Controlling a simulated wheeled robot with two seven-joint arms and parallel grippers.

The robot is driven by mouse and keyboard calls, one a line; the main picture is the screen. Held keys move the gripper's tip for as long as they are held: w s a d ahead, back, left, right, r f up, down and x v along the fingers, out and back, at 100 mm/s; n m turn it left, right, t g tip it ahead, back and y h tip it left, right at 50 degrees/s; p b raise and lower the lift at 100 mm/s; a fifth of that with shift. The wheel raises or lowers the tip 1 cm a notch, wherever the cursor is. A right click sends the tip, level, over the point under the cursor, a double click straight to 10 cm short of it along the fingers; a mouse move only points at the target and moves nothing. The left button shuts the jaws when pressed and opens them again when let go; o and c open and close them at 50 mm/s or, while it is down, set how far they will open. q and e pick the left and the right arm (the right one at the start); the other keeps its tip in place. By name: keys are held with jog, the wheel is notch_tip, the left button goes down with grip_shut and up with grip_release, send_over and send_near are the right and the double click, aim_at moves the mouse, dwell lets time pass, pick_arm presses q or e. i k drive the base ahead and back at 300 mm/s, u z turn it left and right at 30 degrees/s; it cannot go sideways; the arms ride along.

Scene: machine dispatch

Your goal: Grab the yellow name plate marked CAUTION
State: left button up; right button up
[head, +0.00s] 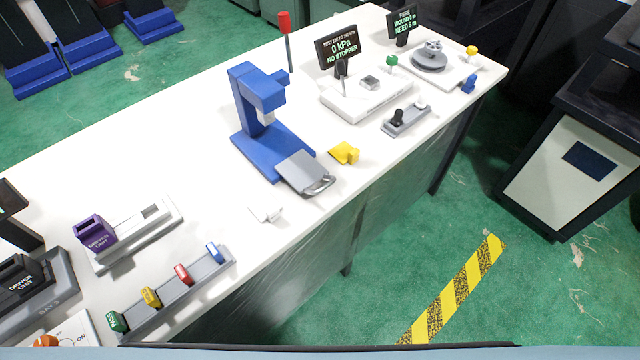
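A grey rack (193,288) at the front left of the white table holds a row of small coloured plates. The yellow plate (150,297) stands in it between a green plate (117,321) and a red plate (183,274). A blue plate (214,252) stands at the rack's right end. Lettering on the yellow plate is too small to read. Another yellow piece (344,152), a blocky one, lies on the table right of the blue press. Neither of my grippers is in view.
The blue press (262,115) with a grey plate stands mid-table. A purple driver unit (95,233) in a white holder is behind the rack. A small white piece (266,211) lies right of the rack. The white table (190,150) is clear left of the press.

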aim_at(343, 153)
jog(key=k, duration=0.5)
jog(key=z, duration=1.2)
jog(key=i, duration=0.75)
jog(key=u, duration=1.9)
